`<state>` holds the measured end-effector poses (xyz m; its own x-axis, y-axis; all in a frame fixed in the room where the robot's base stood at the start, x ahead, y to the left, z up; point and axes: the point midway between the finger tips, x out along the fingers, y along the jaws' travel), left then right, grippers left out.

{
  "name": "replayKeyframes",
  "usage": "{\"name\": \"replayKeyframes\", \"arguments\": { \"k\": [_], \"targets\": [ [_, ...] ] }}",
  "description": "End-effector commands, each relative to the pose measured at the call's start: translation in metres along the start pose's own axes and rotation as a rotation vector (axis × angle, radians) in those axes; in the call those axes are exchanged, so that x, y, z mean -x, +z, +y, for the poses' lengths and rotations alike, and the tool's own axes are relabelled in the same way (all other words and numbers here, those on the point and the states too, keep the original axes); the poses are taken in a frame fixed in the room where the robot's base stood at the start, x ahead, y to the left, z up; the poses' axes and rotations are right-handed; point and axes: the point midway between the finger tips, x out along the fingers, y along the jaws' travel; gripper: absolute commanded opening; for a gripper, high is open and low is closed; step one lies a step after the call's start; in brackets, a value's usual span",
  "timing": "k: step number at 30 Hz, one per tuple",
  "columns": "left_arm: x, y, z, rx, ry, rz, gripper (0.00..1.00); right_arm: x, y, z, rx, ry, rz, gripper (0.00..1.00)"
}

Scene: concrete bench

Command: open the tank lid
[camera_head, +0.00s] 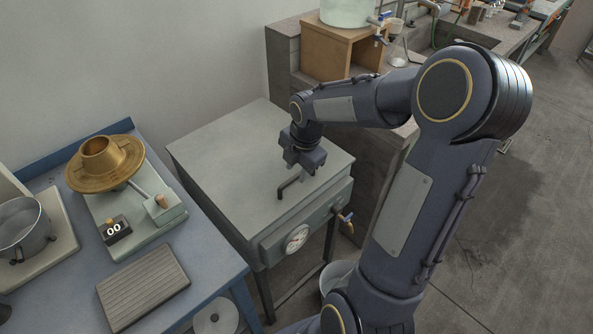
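The tank (275,240) is a grey-green metal box on dark legs in the middle of the head view. Its flat lid (225,165) lies level on top and looks closed. A dark bar handle (289,184) shows near the lid's front edge. My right gripper (302,166) points down over the front right part of the lid, right at the handle. Its fingertips are small and dark against the handle, so I cannot tell whether they are open, shut or touching it. My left gripper is not in view.
A round gauge (296,238) and a tap (345,217) are on the tank's front. A blue table (215,262) at left holds a scale with a brass funnel (104,163) and a pot (22,228).

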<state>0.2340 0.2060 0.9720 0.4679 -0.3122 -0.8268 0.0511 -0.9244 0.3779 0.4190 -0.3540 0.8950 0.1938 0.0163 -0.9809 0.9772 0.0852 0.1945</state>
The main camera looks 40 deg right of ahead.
Motion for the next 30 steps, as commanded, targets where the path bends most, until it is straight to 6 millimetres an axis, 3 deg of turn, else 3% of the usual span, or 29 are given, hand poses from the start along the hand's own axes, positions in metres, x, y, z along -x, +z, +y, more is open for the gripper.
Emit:
{"name": "replayKeyframes", "arguments": {
  "k": [5, 14, 22, 30],
  "targets": [
    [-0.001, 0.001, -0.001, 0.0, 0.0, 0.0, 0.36, -0.017, 0.0, -0.001, -0.001, -0.002, 0.001, 0.34],
    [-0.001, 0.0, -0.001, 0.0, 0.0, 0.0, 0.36, -0.019, 0.0, 0.0, -0.001, 0.0, 0.0, 0.34],
    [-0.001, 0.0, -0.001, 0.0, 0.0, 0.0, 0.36, -0.018, 0.0, 0.0, -0.001, 0.0, 0.0, 0.0],
    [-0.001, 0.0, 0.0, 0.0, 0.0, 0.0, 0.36, -0.018, 0.0, 0.0, -0.002, 0.0, 0.001, 0.0]
  ]
}}
